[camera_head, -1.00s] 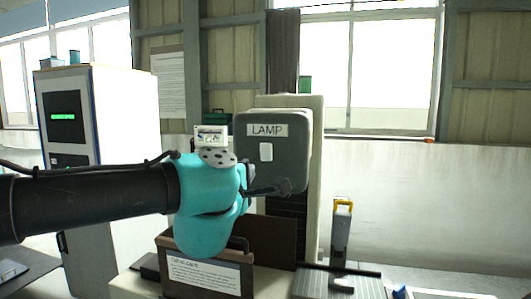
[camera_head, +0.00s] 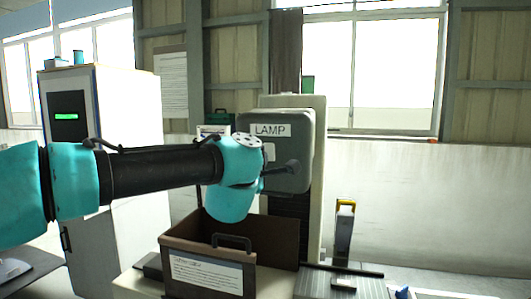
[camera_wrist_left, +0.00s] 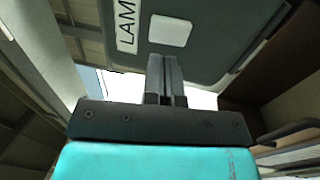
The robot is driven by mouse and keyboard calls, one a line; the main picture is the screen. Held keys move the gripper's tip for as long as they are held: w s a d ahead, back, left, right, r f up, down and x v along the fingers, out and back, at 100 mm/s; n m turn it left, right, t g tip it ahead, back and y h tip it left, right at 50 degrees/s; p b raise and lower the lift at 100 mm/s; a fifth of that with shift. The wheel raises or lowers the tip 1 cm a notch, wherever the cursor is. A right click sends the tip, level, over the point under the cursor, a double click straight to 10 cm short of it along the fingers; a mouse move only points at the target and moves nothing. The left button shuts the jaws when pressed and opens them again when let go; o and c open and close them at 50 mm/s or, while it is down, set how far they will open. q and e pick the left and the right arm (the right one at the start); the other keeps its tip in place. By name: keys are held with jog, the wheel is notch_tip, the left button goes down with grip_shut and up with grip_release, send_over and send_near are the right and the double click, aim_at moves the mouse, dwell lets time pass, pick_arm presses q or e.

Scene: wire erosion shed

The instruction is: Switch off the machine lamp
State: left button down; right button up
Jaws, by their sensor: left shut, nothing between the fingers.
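The machine lamp box is a dark grey rounded housing (camera_head: 294,138) labelled LAMP, mounted on a pale column. Its pale rectangular switch plate (camera_wrist_left: 170,31) shows clearly beside the label in the left wrist view; my left wrist partly covers it in the head view. My left gripper (camera_head: 292,167) is shut and empty, in front of the lower part of the box. In the left wrist view its closed fingertips (camera_wrist_left: 165,58) lie just below the switch plate. I cannot tell whether they touch the box. My right gripper is not in view.
A brown open-topped box (camera_head: 190,247) with a handle and a paper label stands below my left gripper. A white cabinet (camera_head: 128,105) with a green display stands at left. A yellow-topped grey tool (camera_head: 343,225) stands at right. Open space lies right of the lamp box.

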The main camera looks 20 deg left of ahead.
aim_at(268, 148)
pick_arm(q)
jog(key=w, duration=0.5)
jog(key=shift+w+r, duration=0.25)
jog(key=shift+r, duration=0.15)
jog(key=shift+w+r, duration=0.15)
jog(key=shift+w, duration=0.05)
jog(key=shift+s, duration=0.15)
jog(key=s+r, duration=0.2)
jog(key=s, duration=1.1)
jog(key=shift+s+r, duration=0.15)
jog(key=shift+s, duration=0.2)
jog(key=shift+d, duration=0.1)
